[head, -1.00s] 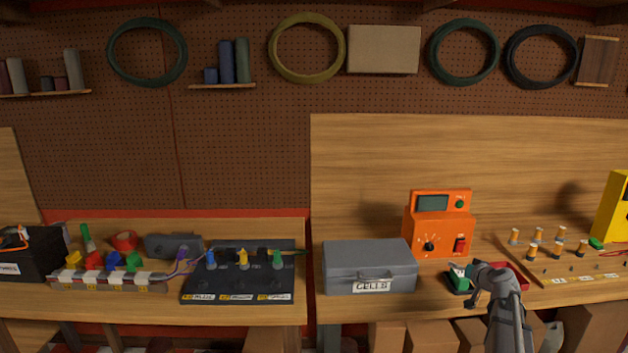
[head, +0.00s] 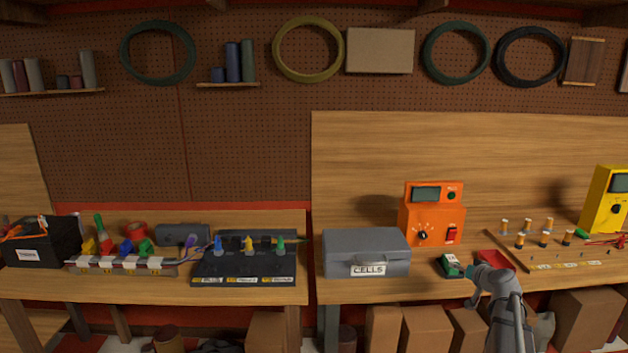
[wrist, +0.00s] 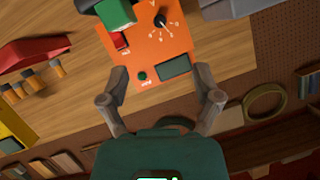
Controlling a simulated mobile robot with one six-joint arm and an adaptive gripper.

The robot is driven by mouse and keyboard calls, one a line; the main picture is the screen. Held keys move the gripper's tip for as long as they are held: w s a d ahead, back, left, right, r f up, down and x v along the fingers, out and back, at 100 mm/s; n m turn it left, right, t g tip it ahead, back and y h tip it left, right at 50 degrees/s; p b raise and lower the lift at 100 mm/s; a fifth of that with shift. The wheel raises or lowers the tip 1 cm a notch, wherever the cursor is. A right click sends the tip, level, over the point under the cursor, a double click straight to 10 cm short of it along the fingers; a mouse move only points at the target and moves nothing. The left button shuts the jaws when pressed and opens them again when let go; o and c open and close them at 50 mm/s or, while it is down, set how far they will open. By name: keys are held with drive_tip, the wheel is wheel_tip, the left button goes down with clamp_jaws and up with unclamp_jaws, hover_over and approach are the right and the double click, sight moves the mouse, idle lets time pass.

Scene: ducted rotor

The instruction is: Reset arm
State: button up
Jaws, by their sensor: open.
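My arm reaches in from the bottom right of the head view, in front of the right bench. In the wrist view my gripper (wrist: 165,92) has its two grey fingers spread wide with nothing between the tips. Beyond the fingers is the orange meter box (wrist: 155,45), with its dial, red switch and grey display. It also stands on the right bench in the head view (head: 433,222).
A grey "CELLS" case (head: 367,252), a small green device (head: 450,266) and a red tray (head: 494,258) sit on the right bench. A wooden peg board (head: 550,258) and a yellow meter (head: 606,202) lie further right. A black block (head: 245,265) is on the left bench.

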drive_tip(key=s+a+f+n+g+y, duration=0.1)
drive_tip(key=s+a+f+g, duration=0.1)
drive_tip(key=s+a, duration=0.35)
drive_tip(key=s+a+f+n+g, duration=0.1)
drive_tip(key=s+a+f+g, duration=0.15)
drive_tip(key=a, duration=0.55)
drive_tip(key=s+a+f+n+g+y, duration=0.1)
drive_tip(key=s+a+f+g, duration=0.15)
drive_tip(key=a, duration=0.45)
drive_tip(key=s+a+f+g+h, duration=0.1)
drive_tip(key=s+a+g+h, duration=0.1)
drive_tip(key=s, duration=0.7)
drive_tip(key=s+a+f+g+h+p, duration=0.1)
drive_tip(key=s+a+g, duration=0.3)
drive_tip(key=s, duration=0.5)
drive_tip(key=a+f+h, duration=0.1)
drive_tip(key=a, duration=0.1)
drive_tip(key=shift+s+a+m+g+p, duration=0.3)
drive_tip(key=shift+s, duration=0.1)
drive_tip(key=shift+f, duration=0.1)
